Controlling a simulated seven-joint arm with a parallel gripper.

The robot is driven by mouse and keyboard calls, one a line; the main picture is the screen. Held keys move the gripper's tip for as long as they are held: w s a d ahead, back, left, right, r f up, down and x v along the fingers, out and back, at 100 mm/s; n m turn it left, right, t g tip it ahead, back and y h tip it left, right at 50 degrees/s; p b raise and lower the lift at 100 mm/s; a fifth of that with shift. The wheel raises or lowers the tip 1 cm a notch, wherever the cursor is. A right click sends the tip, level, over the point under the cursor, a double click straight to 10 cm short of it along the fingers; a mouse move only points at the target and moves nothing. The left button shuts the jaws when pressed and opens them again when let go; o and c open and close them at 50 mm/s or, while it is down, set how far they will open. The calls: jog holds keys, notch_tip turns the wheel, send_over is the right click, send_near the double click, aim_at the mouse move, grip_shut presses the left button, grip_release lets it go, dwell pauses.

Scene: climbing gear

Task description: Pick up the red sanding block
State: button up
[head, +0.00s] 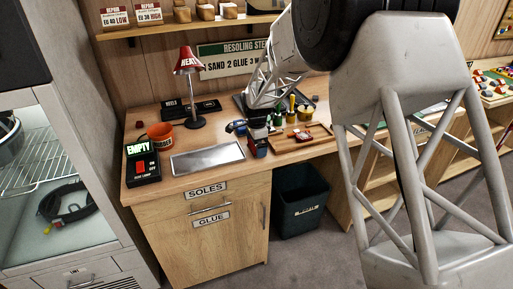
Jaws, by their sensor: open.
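A small red item (299,134), possibly the red sanding block, lies on a shallow wooden tray (322,138) on the workbench. It is too small here to be sure what it is. My gripper (258,136) hangs over the middle of the bench, left of the tray, pointing down. It is open, and I see nothing held. A dark blue and red shape (259,149) shows right at its fingertips; I cannot tell whether they touch. The red item on the tray is apart from my gripper, to its right.
A metal plate (208,158) lies left of my gripper. Green and yellow bottles (292,108) stand behind the tray. A red lamp (189,62), an orange tub (160,134) and a black switch box (142,163) stand further left. A dark bin (300,198) is below the bench.

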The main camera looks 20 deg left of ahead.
jog(key=shift+c, duration=0.2)
jog(key=c, duration=0.6)
jog(key=shift+r, duration=0.1)
jog(key=shift+r, duration=1.45)
jog(key=shift+s+d+r, duration=0.15)
jog(key=shift+s+r, duration=0.05)
jog(key=shift+r, duration=0.05)
jog(key=s+d, duration=0.3)
jog(key=s, duration=0.1)
jog(key=s+d+r, duration=0.1)
jog(key=s+d, duration=0.2)
jog(key=s, duration=0.1)
jog(key=s+d, duration=0.3)
jog(key=s, duration=0.1)
jog(key=shift+s+d+r, duration=0.1)
jog(key=shift+s+r, duration=0.1)
jog(key=shift+s, duration=0.05)
